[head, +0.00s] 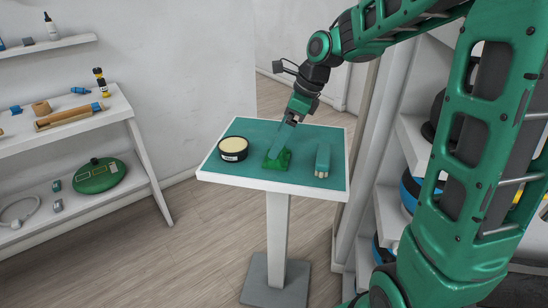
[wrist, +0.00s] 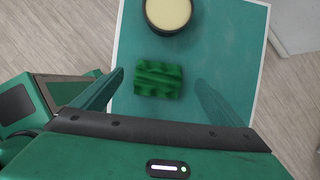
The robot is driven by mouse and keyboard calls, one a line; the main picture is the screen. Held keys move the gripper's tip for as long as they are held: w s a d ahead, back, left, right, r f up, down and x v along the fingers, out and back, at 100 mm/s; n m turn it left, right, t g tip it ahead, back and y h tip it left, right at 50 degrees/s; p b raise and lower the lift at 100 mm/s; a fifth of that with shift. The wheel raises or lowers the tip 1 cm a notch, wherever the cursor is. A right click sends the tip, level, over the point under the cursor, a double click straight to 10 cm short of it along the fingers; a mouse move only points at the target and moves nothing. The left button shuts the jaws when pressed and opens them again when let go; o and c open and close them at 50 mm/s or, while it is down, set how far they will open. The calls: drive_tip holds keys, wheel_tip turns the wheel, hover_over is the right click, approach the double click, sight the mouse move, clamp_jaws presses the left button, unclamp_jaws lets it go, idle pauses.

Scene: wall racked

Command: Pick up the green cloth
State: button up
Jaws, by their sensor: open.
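The green cloth (head: 277,160) lies crumpled on the teal top of a small white-edged pedestal table (head: 230,178). In the wrist view the cloth (wrist: 159,79) is a dark green, ridged bundle. My gripper (head: 283,150) is above the cloth, pointing down at it. In the wrist view my gripper (wrist: 158,80) is open, with one finger to the left and one to the right of the cloth. Nothing is held. How far the fingertips are above the table is hard to tell.
A round black tub with a cream top (head: 233,149) stands left of the cloth. A teal object with pale tips (head: 322,160) lies to the right. A white shelf with tools (head: 70,110) is at left, another shelf (head: 412,134) at right.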

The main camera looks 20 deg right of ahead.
drive_tip(key=shift+s+d+x, duration=0.15)
drive_tip(key=shift+x, duration=1.15)
drive_tip(key=shift+s+d+x, duration=0.15)
drive_tip(key=shift+d+x, duration=0.05)
drive_tip(key=shift+x, duration=1.05)
drive_tip(key=shift+f, duration=0.15)
drive_tip(key=c, duration=1.2)
